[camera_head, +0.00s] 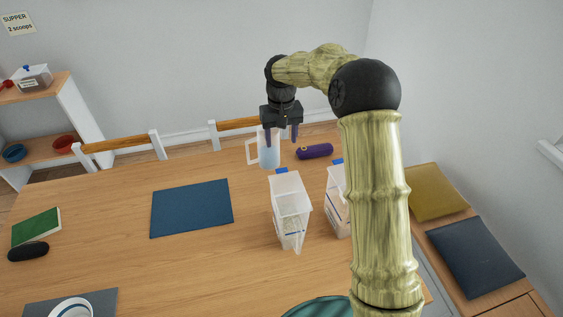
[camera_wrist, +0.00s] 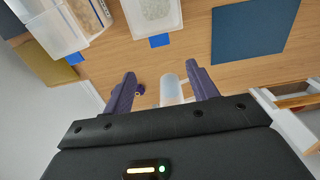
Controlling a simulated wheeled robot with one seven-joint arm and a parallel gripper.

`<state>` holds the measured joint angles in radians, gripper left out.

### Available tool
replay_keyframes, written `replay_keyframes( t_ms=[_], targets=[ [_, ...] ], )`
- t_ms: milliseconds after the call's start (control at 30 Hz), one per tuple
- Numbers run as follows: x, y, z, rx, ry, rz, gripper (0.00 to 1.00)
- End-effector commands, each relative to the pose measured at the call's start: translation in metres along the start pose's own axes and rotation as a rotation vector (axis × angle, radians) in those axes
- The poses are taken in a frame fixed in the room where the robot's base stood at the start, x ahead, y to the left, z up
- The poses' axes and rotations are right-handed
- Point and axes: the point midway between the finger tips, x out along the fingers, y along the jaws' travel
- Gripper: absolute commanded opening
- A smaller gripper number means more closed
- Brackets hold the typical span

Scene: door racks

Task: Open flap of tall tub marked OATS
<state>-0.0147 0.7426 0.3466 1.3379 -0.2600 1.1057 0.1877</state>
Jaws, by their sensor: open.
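Two tall clear tubs with blue tabs stand on the table in the head view: a left tub (camera_head: 289,198) and a right tub (camera_head: 336,195), partly hidden behind my arm. I cannot read OATS on either. In the wrist view the left tub (camera_wrist: 152,14) shows pale contents and a blue tab (camera_wrist: 159,41); the right tub (camera_wrist: 52,34) is at the upper left. My gripper (camera_head: 282,137) is open and empty, beyond the left tub and above the far part of the table. Its fingers (camera_wrist: 162,92) point down towards the table in the wrist view.
A clear pitcher (camera_head: 268,150) stands just below my gripper. A purple cylinder (camera_head: 314,151) lies to its right. A blue mat (camera_head: 192,208) lies left of the tubs. A note (camera_head: 18,24) on the wall reads "SUPPER 2 scoops". The table's left middle is mostly free.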

Motion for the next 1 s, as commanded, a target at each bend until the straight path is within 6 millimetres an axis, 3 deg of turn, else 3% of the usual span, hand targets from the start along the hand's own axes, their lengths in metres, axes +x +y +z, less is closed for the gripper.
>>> replay_keyframes(
  t_ms=[600, 1000],
  targets=[
    [0.102, -0.001, 0.001, 0.000, -0.003, -0.001, 0.58],
    [0.111, 0.000, 0.000, -0.001, 0.001, 0.000, 0.56]
  ],
)
